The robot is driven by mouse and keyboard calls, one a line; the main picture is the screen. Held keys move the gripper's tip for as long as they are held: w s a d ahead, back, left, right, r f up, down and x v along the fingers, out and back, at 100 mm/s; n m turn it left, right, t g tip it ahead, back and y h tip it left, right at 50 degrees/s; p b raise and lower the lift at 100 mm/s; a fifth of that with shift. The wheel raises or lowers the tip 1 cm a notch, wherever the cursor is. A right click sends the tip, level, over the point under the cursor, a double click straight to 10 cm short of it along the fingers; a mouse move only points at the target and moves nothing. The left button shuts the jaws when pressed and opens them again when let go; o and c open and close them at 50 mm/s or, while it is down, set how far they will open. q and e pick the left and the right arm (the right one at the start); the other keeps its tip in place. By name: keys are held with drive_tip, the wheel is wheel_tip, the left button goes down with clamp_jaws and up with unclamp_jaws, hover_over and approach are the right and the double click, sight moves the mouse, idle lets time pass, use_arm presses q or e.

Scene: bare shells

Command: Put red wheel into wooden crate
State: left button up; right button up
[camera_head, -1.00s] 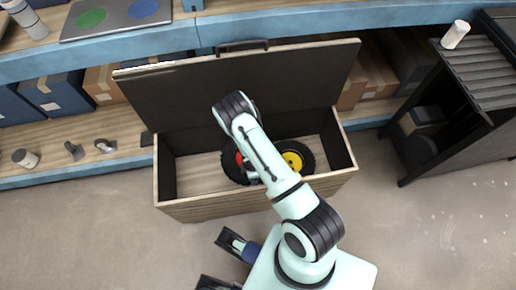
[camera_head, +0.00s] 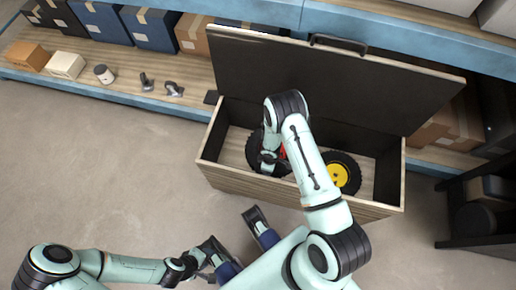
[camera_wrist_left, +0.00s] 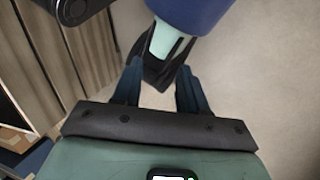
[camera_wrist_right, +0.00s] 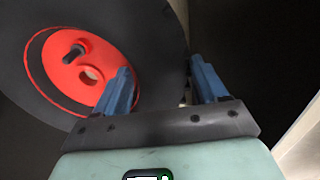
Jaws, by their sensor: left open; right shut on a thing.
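The wooden crate (camera_head: 240,183) stands open below the shelf, its dark lid (camera_head: 330,78) raised at the back. The red wheel, a black tyre (camera_head: 253,150) with a red hub, is inside its left part, partly hidden by my right arm. Its red hub (camera_wrist_right: 88,68) shows large in the right wrist view. My right gripper (camera_head: 268,162) reaches into the crate and is shut on the tyre, which lies between its fingers (camera_wrist_right: 162,88). I cannot tell whether the wheel touches the floor. My left gripper (camera_head: 217,262) is open and empty outside the crate, as the left wrist view (camera_wrist_left: 160,88) shows.
A yellow-hubbed wheel (camera_head: 338,175) is in the crate, right of my right arm. The shelf (camera_head: 170,95) behind holds boxes and small items. A dark rack (camera_head: 480,205) stands at the right. The floor (camera_head: 110,170) left of the crate is clear.

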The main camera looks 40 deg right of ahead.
sight(257, 165)
drive_tip(key=w+a, duration=0.3)
drive_tip(key=shift+w+a, duration=0.1)
drive_tip(key=shift+w, duration=0.3)
wheel_tip(257, 165, down, 7)
drive_tip(key=shift+r+b, duration=0.1)
drive_tip(key=shift+b, duration=1)
wheel_tip(257, 165, down, 5)
drive_tip(key=shift+f+b, duration=0.1)
drive_tip(key=shift+b, duration=0.7)
use_arm(q)
drive_tip(key=w+a+f+t, duration=0.1)
drive_tip(key=w+a+f, duration=0.1)
drive_tip(key=w+f, duration=0.2)
drive_tip(key=shift+w+a+f+t+y, duration=0.3)
drive_tip(key=shift+w+t+y, duration=0.1)
drive_tip(key=shift+w, duration=0.45)
drive_tip(key=shift+w+f, duration=0.1)
use_arm(e)
drive_tip(key=shift+f, duration=0.1)
drive_tip(key=o, duration=1.6)
drive_tip(key=shift+c, duration=0.2)
